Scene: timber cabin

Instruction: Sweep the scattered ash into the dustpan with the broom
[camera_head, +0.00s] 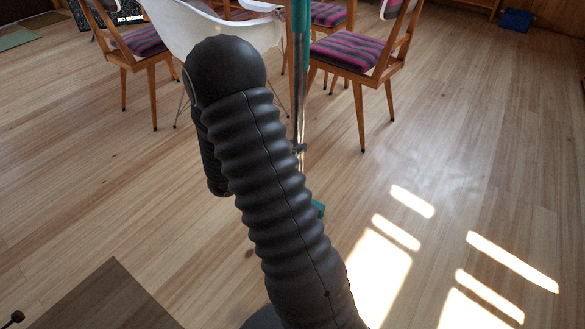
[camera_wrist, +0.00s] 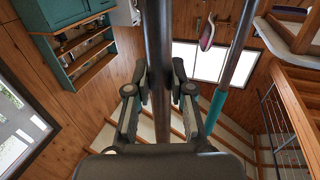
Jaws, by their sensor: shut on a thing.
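In the wrist view my gripper (camera_wrist: 162,76) is shut on a dark upright pole (camera_wrist: 158,35), which I take to be the broom's handle. A second pole (camera_wrist: 238,55), grey with a teal lower part, slants beside it to the right, outside the fingers. In the head view my arm hides the gripper. A teal and silver pole (camera_head: 300,70) stands upright behind my arm, and a small teal piece (camera_head: 318,208) shows at the arm's right edge. The broom's head is hidden. A faint greyish smudge on the floor (camera_head: 445,180) may be the ash. I cannot make out a dustpan for certain.
Wooden chairs with striped seats (camera_head: 355,52) and a white shell chair (camera_head: 205,28) stand at the back. A small blue object (camera_head: 515,20) lies far right. A dark mat (camera_head: 110,300) is at the lower left. The plank floor on the right is open, with bright sun patches.

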